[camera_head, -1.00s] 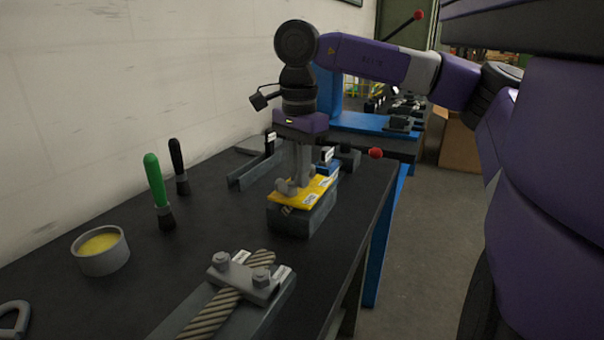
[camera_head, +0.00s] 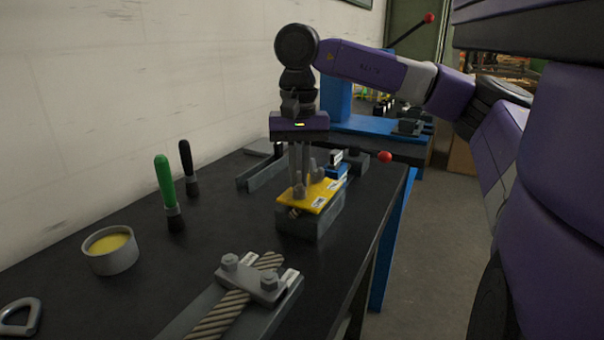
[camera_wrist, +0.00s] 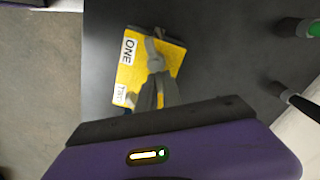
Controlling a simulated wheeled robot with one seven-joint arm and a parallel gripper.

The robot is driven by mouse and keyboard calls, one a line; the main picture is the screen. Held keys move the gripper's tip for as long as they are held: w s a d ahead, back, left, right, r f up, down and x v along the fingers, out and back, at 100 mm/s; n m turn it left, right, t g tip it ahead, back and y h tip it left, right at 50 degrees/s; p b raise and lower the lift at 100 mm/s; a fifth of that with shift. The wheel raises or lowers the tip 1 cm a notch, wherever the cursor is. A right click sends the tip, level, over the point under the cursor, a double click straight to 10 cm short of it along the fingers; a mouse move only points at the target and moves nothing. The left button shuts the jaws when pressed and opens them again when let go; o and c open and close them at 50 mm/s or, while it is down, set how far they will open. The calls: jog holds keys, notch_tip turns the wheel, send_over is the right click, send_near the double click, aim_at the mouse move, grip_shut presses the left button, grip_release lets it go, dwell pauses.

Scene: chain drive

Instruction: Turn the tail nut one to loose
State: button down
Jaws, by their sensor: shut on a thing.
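The yellow plate (camera_head: 322,200) lies on a dark block on the bench and carries small grey nuts. In the wrist view the plate (camera_wrist: 128,75) has white labels, one reading "ONE". My gripper (camera_head: 299,183) points straight down over the plate, and its fingers also show in the wrist view (camera_wrist: 156,72). It is shut on a grey nut, taken as tail nut one, whose surface is mostly hidden by the fingers. Another grey nut (camera_head: 316,171) stands just behind the fingers.
A clamped steel rope under a bracket (camera_head: 252,282) lies in front. A tin of yellow paste (camera_head: 110,250), a green-handled brush (camera_head: 166,185) and a black-handled brush (camera_head: 187,170) stand at left. A metal channel (camera_head: 262,178) lies behind. Bare bench lies between.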

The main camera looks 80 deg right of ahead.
jog(key=shift+w+a+f+n, duration=0.15)
jog(key=shift+a+f+n, duration=0.2)
jog(key=shift+n, duration=0.65)
jog(key=c, duration=1.5)
grip_release()
jog(key=shift+a, duration=0.1)
jog(key=shift+r, duration=0.15)
jog(key=shift+r, duration=0.2)
jog(key=shift+r, duration=0.3)
notch_tip(320, 180, up, 7)
jog(key=shift+f+p, duration=0.1)
jog(key=shift+p, duration=0.6)
